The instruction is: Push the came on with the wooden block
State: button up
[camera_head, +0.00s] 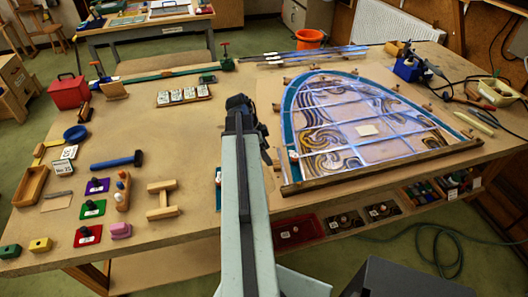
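The arched leaded panel (345,113) lies on the right half of the workbench, with swirled brown and blue glass and pale came lines (352,123) across it. An H-shaped wooden piece (162,199) lies left of my arm. Long thin strips, perhaps came (305,53), lie at the bench's back edge. My gripper (240,103) is over the middle of the bench, left of the panel. Its fingers are too dark and small to read, and my arm hides what lies below.
A wooden batten (385,168) edges the panel's front. A soldering station (408,68) stands at back right. Bare bench (190,135) shows left of my arm.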

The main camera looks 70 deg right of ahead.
aim_at(272, 168)
jog(key=b+x, duration=0.5)
jog(key=x, duration=0.1)
jog(key=shift+f, duration=0.3)
jog(key=shift+s+r, duration=0.1)
jog(key=shift+d, duration=0.1)
jog(key=c, duration=1.4)
